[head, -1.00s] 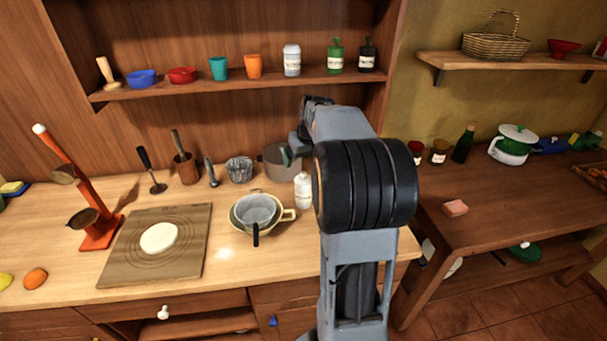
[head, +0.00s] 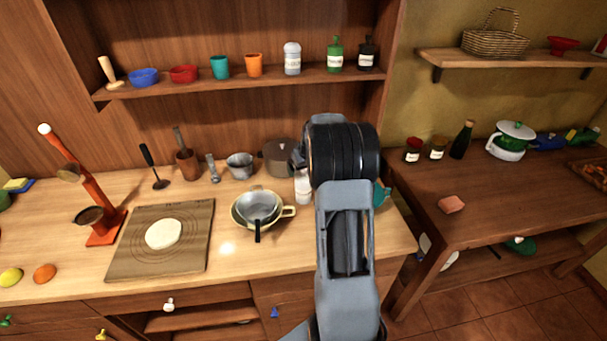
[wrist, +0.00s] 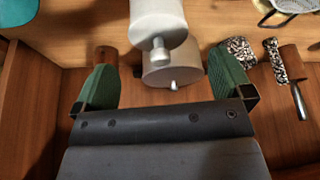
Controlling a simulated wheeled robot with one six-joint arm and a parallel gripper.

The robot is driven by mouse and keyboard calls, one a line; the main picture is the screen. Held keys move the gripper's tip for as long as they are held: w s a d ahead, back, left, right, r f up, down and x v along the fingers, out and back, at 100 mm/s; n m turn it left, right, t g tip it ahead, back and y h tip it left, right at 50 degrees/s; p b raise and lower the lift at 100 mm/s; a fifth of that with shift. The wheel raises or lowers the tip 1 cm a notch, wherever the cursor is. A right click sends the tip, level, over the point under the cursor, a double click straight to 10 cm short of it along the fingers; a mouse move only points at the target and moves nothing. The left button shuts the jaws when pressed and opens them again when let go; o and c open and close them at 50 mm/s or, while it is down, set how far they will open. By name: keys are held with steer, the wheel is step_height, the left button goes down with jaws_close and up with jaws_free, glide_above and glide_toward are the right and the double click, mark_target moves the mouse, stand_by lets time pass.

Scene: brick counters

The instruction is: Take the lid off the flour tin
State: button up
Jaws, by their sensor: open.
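A white tin (head: 304,186) stands on the counter, partly hidden by my arm in the head view; I cannot read a label on it. In the wrist view, which looks upside down, the white tin (wrist: 158,18) shows its lid with a small round knob (wrist: 159,52). My gripper (wrist: 166,62) is open, with one green finger on each side of the knob's line, and nothing is held. I cannot tell how far the fingers are from the lid. In the head view my gripper is hidden behind my arm.
A grey pot (head: 278,155) stands behind and left of the tin, a bowl with a sieve (head: 257,210) to its front left. A teal vessel (head: 381,195) is right of my arm. A metal cup (head: 239,166) stands farther left. A shelf (head: 200,88) with cups and bottles is above.

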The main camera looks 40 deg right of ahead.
mark_target(303, 171)
steer(key=shift+p+x, duration=0.35)
steer(key=shift+x, duration=1.25)
steer(key=shift+c, duration=0.3)
steer(key=c, duration=0.9)
steer(key=shift+r, duration=0.1)
steer(key=shift+c, duration=0.2)
steer(key=shift+r, duration=0.1)
